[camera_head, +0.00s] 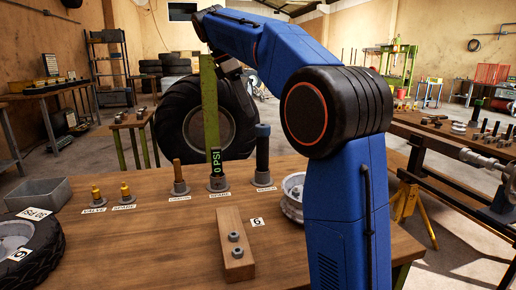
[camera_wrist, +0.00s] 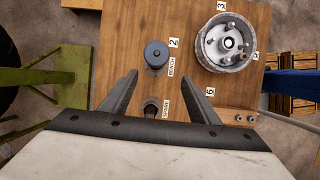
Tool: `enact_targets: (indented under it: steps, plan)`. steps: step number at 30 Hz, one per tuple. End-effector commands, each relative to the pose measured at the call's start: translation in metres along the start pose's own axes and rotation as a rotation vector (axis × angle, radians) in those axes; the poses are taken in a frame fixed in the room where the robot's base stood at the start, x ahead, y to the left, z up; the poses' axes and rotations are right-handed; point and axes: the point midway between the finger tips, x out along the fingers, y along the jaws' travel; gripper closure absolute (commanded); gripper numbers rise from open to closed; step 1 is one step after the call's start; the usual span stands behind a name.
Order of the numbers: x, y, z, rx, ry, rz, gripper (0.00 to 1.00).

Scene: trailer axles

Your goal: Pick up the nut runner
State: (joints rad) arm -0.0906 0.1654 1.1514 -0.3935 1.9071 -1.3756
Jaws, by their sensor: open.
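A tall dark tool with a blue top, most likely the nut runner (camera_head: 263,148), stands upright in a round grey holder on the wooden bench. In the wrist view its round blue cap (camera_wrist: 155,54) shows from above, just beyond my fingertips and roughly centred between them. My gripper (camera_wrist: 161,76) is open, with nothing between its fingers. In the head view it is high above the bench's far side and partly hidden by my arm.
A silver wheel hub (camera_wrist: 212,60) with studs stands on the right in the wrist view. A wooden block (camera_head: 231,240) holds two nuts. A thinner brass-coloured tool (camera_head: 177,172), a grey bin (camera_head: 40,192) and a tyre (camera_head: 38,252) are to the left. A green post (camera_head: 209,105) rises nearby.

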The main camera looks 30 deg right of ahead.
Motion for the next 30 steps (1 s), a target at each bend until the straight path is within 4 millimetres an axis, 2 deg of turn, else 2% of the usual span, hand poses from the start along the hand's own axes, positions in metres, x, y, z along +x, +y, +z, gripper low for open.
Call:
enact_targets:
  steps: [4, 7, 21, 25, 30]
  plan:
    - [0.000, 0.005, -0.001, -0.021, -0.008, -0.007, 0.44]
    - [0.009, 0.005, 0.000, -0.024, -0.009, -0.010, 0.44]
    - [0.092, 0.004, 0.000, -0.022, -0.009, -0.010, 0.44]
    - [0.109, 0.004, 0.001, -0.021, -0.008, -0.009, 0.44]
    - [0.119, 0.005, 0.000, -0.022, -0.008, -0.007, 0.44]
